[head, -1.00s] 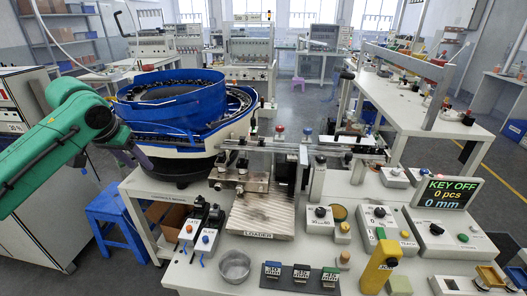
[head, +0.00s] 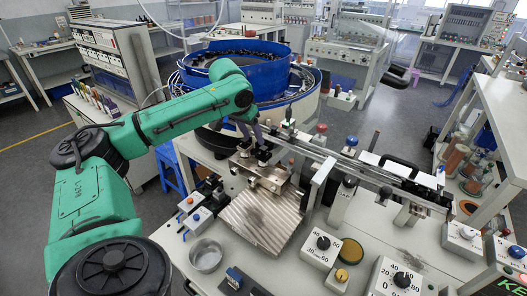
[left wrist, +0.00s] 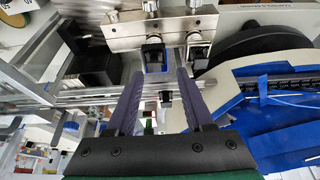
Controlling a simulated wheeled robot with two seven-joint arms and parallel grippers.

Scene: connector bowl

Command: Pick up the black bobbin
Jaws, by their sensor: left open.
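My left gripper (head: 252,137) hangs over the metal feeder block behind the ribbed loader plate (head: 262,215), and its purple fingers are apart. In the left wrist view the same gripper (left wrist: 160,73) has its two fingers spread. A small black piece (left wrist: 153,50) with a blue-grey surround shows between and just beyond the fingertips, against the steel block (left wrist: 150,32). It may be the black bobbin, but I cannot tell for sure. No contact with it is visible. In the head view the fingers and block crowd this spot. My right gripper is not in view.
The blue bowl feeder (head: 238,57) stands right behind my left forearm. A metal rail (head: 340,160) runs right from the block. A small metal bowl (head: 206,255), switch boxes (head: 196,218) and a dial box (head: 322,247) stand on the bench in front.

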